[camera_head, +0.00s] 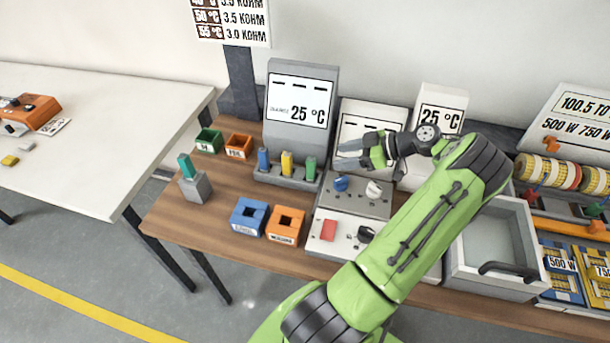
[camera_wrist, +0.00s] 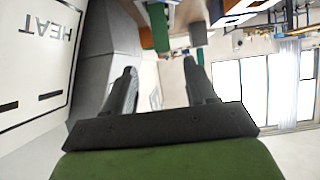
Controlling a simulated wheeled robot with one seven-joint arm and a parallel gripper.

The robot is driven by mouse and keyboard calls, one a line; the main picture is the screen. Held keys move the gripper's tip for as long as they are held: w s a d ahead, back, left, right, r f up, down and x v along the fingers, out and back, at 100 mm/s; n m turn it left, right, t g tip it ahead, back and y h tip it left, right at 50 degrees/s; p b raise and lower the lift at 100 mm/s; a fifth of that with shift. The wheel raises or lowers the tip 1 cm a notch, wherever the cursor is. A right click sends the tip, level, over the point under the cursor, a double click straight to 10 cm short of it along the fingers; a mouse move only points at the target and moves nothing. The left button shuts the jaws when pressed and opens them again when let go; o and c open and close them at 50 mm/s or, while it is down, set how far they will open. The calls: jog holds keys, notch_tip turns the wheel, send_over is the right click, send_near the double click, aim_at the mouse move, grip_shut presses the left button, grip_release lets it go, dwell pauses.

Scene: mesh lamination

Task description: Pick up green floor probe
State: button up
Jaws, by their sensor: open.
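A green probe (camera_head: 311,167) stands upright at the right end of a grey holder (camera_head: 290,183), beside a yellow probe (camera_head: 286,163) and a blue probe (camera_head: 263,160). My gripper (camera_head: 340,155) is open and empty, up and to the right of the green probe in the head view, apart from it. In the wrist view, a green upright piece (camera_wrist: 158,28), seemingly this probe, shows beyond the open fingers (camera_wrist: 160,68). A teal probe (camera_head: 187,165) stands in a grey block (camera_head: 196,187) at the table's left.
A 25 °C display unit (camera_head: 299,98) stands behind the holder. Green (camera_head: 209,140), orange (camera_head: 239,145) and blue (camera_head: 249,216) boxes lie around it. A control panel with knobs (camera_head: 354,201) is below my gripper; a grey tray (camera_head: 497,283) is at right.

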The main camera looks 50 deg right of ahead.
aim_at(311, 162)
jog(key=x, duration=1)
jog(key=shift+a+r, duration=0.1)
jog(key=shift+a, duration=0.25)
jog(key=shift+w+d, duration=0.1)
jog(key=shift+w, duration=0.15)
jog(key=shift+s, duration=0.1)
grip_shut()
